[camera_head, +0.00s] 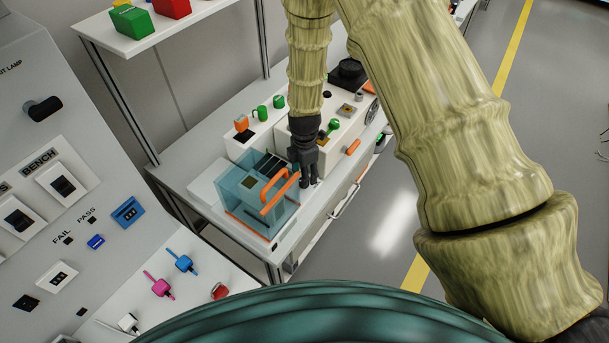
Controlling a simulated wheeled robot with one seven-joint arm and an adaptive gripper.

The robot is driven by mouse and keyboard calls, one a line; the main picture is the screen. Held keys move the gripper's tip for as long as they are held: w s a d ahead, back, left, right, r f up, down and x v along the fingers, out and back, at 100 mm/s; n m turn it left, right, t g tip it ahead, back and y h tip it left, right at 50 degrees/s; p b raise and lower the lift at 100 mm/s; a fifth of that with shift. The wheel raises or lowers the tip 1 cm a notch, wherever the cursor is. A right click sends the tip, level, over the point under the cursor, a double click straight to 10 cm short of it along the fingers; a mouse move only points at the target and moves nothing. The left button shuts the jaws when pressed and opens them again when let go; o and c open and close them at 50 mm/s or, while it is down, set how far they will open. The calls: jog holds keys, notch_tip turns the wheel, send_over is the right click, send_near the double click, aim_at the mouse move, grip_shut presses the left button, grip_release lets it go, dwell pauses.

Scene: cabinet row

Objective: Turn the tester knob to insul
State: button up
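My gripper (305,168) is dark and hangs at the end of my arm over the workbench, beside a clear teal box (240,188) with an orange handle (279,192). Its fingers point down and are small and partly overlapped, so I cannot tell whether they are open or touch the box. A black knob (44,108) sticks out of the grey panel at the left, far from my gripper. I cannot tell whether it is the tester knob. No "insul" label is readable. My arm hides part of the bench equipment.
The grey panel has switches marked BENCH (62,186) and FAIL and PASS lamps. A white unit (335,158) with green and orange parts stands behind my gripper. A shelf (165,30) holds a green and a red box. Open floor (385,225) lies right of the bench.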

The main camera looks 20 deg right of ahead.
jog(key=shift+f+p, duration=0.4)
jog(key=shift+f, duration=1)
jog(key=shift+c, duration=0.2)
jog(key=c, duration=1)
